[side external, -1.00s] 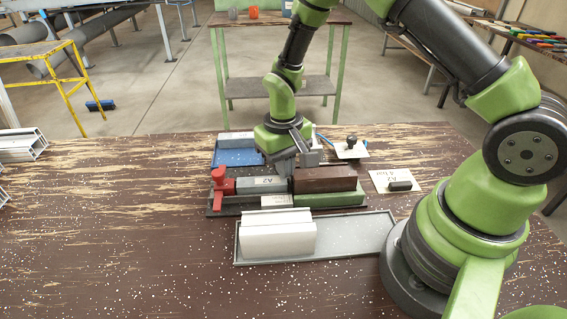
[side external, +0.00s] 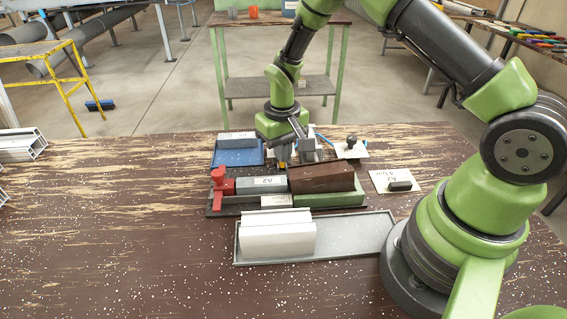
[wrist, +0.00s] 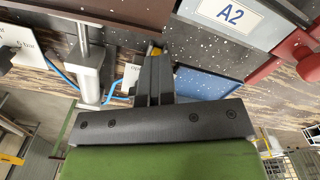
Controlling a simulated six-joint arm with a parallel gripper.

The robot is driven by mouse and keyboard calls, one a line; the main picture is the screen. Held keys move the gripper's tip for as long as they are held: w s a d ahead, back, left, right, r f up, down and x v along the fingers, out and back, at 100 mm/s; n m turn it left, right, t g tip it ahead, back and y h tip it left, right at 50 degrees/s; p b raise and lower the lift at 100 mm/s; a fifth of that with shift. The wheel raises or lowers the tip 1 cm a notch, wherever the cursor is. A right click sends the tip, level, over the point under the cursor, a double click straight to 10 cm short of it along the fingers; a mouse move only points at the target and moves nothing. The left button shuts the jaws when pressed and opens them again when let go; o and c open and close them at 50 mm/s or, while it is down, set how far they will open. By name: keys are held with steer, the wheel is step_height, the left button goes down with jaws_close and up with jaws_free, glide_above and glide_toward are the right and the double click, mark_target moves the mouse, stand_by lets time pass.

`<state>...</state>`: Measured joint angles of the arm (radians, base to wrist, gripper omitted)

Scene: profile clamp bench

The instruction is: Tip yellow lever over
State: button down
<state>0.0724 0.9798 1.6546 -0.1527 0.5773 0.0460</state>
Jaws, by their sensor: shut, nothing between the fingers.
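The yellow lever shows only as a small yellow patch (side external: 282,157) behind the clamp in the side external view. In the wrist view a bit of yellow (wrist: 156,50) shows at my fingertips; most of it is hidden. My gripper (wrist: 153,58) is shut and empty, its fingers close against or beside the yellow; I cannot tell if they touch. The clamp holds a grey block labelled A2 (side external: 262,185) between a red handle part (side external: 221,184) and a brown block (side external: 322,178). The brown block looks slightly tilted.
A grey cylinder with a rod (wrist: 88,75) and blue hose stands beside my fingers. A blue tray (side external: 237,157) lies behind the clamp. A grey tray (side external: 350,226) with a white profile (side external: 277,238) lies in front. The bench's left front is clear.

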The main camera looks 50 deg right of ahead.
steer(key=shift+s+a, duration=0.1)
steer(key=shift+s, duration=0.05)
step_height(320, 180, up, 7)
steer(key=shift+s+a, duration=0.35)
steer(key=shift+a, duration=0.05)
stand_by(0.5)
steer(key=s+a+r+t, duration=0.15)
steer(key=s+r, duration=0.25)
steer(key=r, duration=0.4)
steer(key=s+a+r+t, duration=0.15)
steer(key=s+r, duration=0.25)
steer(key=r, duration=0.4)
steer(key=s+a+r+m+t+y, duration=0.1)
steer(key=s+r+t, duration=0.3)
steer(key=s, duration=0.7)
steer(key=shift+s+a+y, duration=0.2)
steer(key=shift+s+y, duration=0.05)
steer(key=shift+y, duration=0.25)
